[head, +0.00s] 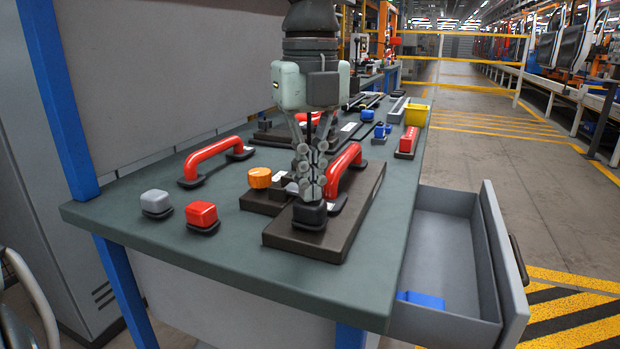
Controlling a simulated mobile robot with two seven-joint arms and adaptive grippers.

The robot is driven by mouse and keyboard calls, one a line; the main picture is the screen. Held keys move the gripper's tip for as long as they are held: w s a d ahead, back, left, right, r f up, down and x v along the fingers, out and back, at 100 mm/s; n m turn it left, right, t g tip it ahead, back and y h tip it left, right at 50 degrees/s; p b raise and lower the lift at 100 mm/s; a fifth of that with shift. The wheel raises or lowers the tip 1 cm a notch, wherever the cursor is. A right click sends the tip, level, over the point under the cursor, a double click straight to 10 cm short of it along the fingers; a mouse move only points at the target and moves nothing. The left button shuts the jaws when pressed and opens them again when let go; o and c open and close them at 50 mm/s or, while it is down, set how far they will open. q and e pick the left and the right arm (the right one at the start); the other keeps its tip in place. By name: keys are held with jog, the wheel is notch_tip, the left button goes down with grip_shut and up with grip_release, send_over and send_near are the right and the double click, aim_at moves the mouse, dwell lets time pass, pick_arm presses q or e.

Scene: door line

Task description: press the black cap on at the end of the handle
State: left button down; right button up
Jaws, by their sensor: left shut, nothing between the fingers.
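A red handle (344,166) stands on a dark plate (295,240) on the workbench in the head view. The black cap (309,213) sits at the near end of this handle, on the plate. My left gripper (310,195) points straight down, its fingers shut and empty. Its fingertips are right at the top of the black cap; I cannot tell whether they touch it or how fully the cap is seated. The gripper hides part of the handle's near end. My right gripper is not in view.
Left on the bench (240,230) are a second red handle (212,152), a grey cap (155,202) and a red cap (201,215). An orange knob (260,177) is beside the plate. An open drawer (440,260) juts out right. Yellow and blue items stand at the back right.

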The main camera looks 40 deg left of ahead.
pick_arm(q)
jog(key=shift+f+b, duration=0.55)
jog(key=shift+f, duration=0.15)
jog(key=shift+r+p, duration=2.3)
jog(key=shift+r, duration=1.3)
notch_tip(320, 180, up, 12)
